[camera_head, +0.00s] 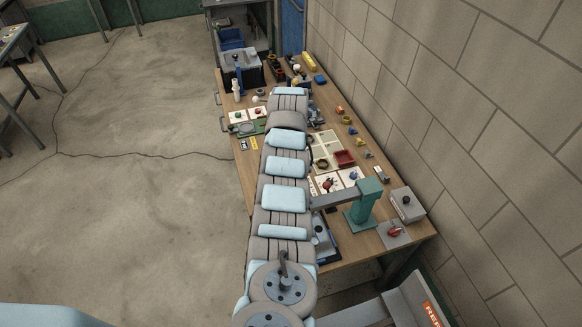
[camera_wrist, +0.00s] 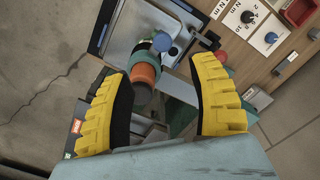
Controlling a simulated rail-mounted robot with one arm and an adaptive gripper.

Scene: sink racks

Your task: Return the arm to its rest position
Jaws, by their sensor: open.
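My gripper (camera_wrist: 163,66) shows in the wrist view as two yellow ribbed fingers, spread wide apart. An orange and dark green round-ended object (camera_wrist: 146,76) appears between them, and I cannot tell how far below the fingers it is. No finger visibly closes on it. In the head view my arm reaches from the bottom edge up over the long wooden workbench (camera_head: 398,240). The gripper cannot be made out there.
A teal stand with a grey bar (camera_head: 364,204) rises beside my arm. A grey box (camera_head: 407,204) and a small red tray (camera_head: 344,158) are on the bench. A block wall (camera_head: 450,120) bounds the right; open floor (camera_head: 130,200) lies left. A metal sink unit (camera_wrist: 120,45) shows in the wrist view.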

